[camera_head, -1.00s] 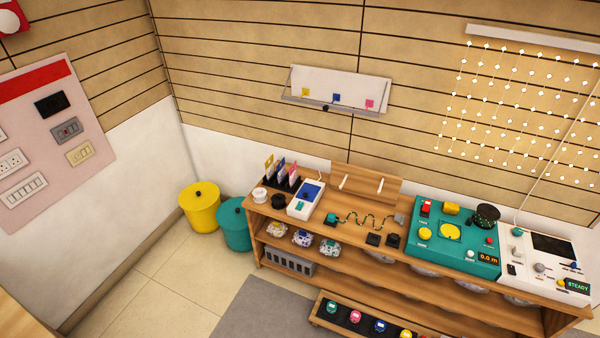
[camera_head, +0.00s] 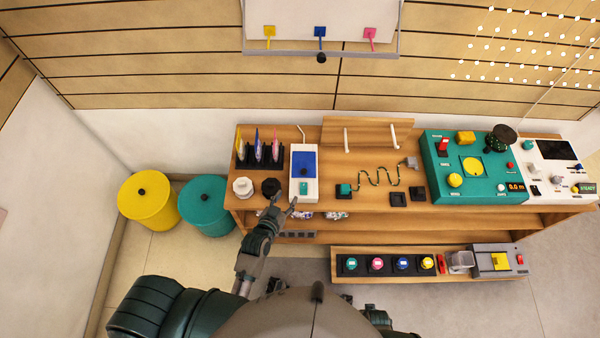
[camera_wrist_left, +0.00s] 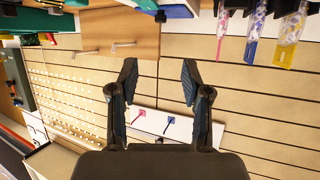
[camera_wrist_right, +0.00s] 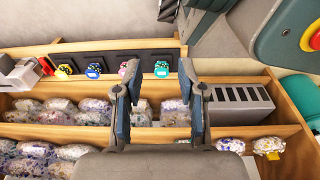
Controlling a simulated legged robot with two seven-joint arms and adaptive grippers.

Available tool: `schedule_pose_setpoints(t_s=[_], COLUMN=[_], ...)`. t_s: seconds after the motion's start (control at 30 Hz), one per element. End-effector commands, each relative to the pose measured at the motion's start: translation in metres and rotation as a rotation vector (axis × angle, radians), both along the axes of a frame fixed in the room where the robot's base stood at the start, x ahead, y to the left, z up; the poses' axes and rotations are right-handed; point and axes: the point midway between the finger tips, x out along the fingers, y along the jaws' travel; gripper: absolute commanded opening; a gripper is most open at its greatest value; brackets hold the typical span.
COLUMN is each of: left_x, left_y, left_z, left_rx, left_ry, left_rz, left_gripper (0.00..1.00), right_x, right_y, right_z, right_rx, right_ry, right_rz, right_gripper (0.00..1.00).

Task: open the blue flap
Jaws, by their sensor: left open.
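A white box with a blue flap (camera_head: 304,163) lies on the left part of the shelf top; the flap looks flat against the box. A teal button (camera_head: 304,188) sits below the flap. My left gripper (camera_head: 282,203) is open and empty at the front edge of the box, short of the flap. In the left wrist view, the open fingers (camera_wrist_left: 159,68) point at the wall, and the box's edge shows at the top. My right gripper (camera_wrist_right: 160,72) is open and empty over the lower shelf in the right wrist view. A blue tab (camera_head: 320,32) also hangs on the wall panel.
A black knob (camera_head: 271,187) and a white knob (camera_head: 243,187) stand left of the box. Yellow (camera_head: 146,202) and teal bins (camera_head: 206,206) stand left of the shelf.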

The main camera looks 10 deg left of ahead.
Motion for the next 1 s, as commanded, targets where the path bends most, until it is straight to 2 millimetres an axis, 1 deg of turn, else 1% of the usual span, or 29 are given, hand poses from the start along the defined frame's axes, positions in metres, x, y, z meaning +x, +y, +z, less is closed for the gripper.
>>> schedule_pose_setpoints(t_s=[0.03,0.1,0.27,0.4,0.6,0.7,0.8,1.0], left_x=[0.009,0.022,0.057,0.088,0.123,0.135,0.142,0.145], left_y=[-0.001,-0.002,-0.006,-0.008,-0.014,-0.017,-0.019,-0.021], left_z=[-0.005,-0.012,-0.029,-0.043,-0.058,-0.063,-0.065,-0.066], left_rx=[-0.002,-0.003,-0.008,-0.013,-0.014,-0.013,-0.011,-0.01], left_ry=[0.0,0.002,0.004,0.007,0.006,0.007,0.006,0.006], left_rz=[0.0,0.0,-0.001,0.0,0.0,-0.001,0.0,-0.001], left_gripper=[0.48,0.48,0.48,0.48,0.48,0.48,0.48,0.48], right_x=[0.002,0.006,0.017,0.027,0.038,0.041,0.043,0.044], right_y=[0.008,0.006,0.009,0.013,0.016,0.016,0.015,0.015], right_z=[0.002,0.005,0.018,0.033,0.055,0.064,0.07,0.073], right_rx=[0.004,0.016,0.013,0.009,0.009,0.01,0.011,0.012], right_ry=[-0.001,-0.004,-0.011,-0.017,-0.026,-0.03,-0.031,-0.032], right_rz=[-0.003,-0.004,-0.006,-0.008,-0.011,-0.012,-0.013,-0.012], right_gripper=[0.4,0.4,0.4,0.4,0.4,0.4,0.4,0.4])
